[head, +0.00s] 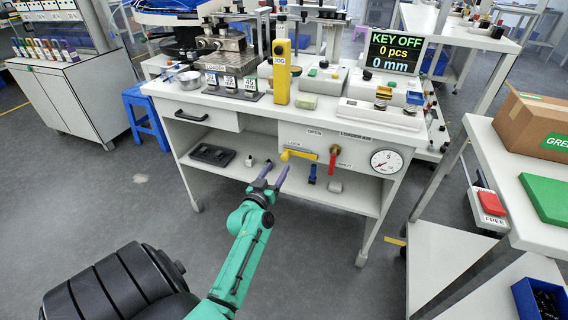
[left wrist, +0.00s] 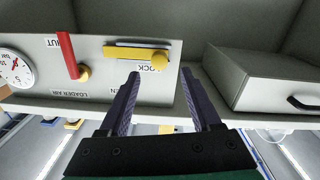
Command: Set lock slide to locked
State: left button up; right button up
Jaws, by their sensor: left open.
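The lock slide (head: 300,153) is a yellow bar with a round knob on the front panel of the workbench, beside a LOCK label. In the left wrist view, which looks upside down, the yellow slide (left wrist: 135,53) sits along a pale slot, with its knob (left wrist: 160,58) toward the right end. My left gripper (head: 274,176) is open and empty, in front of and below the slide in the head view. In the wrist view its two dark fingers (left wrist: 160,85) point at the panel with the knob between their lines; they appear apart from it. My right gripper is not in view.
Beside the slide is a red lever (head: 332,162) labelled SHUT, with a gauge (head: 386,161) further right. A drawer (head: 198,115) is at the upper left. A lower shelf (head: 235,170) holds a black tray (head: 212,154) and small parts. A display reads KEY OFF (head: 395,50).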

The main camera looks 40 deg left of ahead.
aim_at(284, 159)
pick_arm(q)
jog(key=x, duration=0.5)
jog(key=shift+w+a+f+b, duration=0.1)
jog(key=shift+w+f+b, duration=0.1)
jog(key=shift+b, duration=0.15)
jog(key=shift+w+a+r, duration=0.1)
jog(key=shift+w, duration=0.15)
grip_shut()
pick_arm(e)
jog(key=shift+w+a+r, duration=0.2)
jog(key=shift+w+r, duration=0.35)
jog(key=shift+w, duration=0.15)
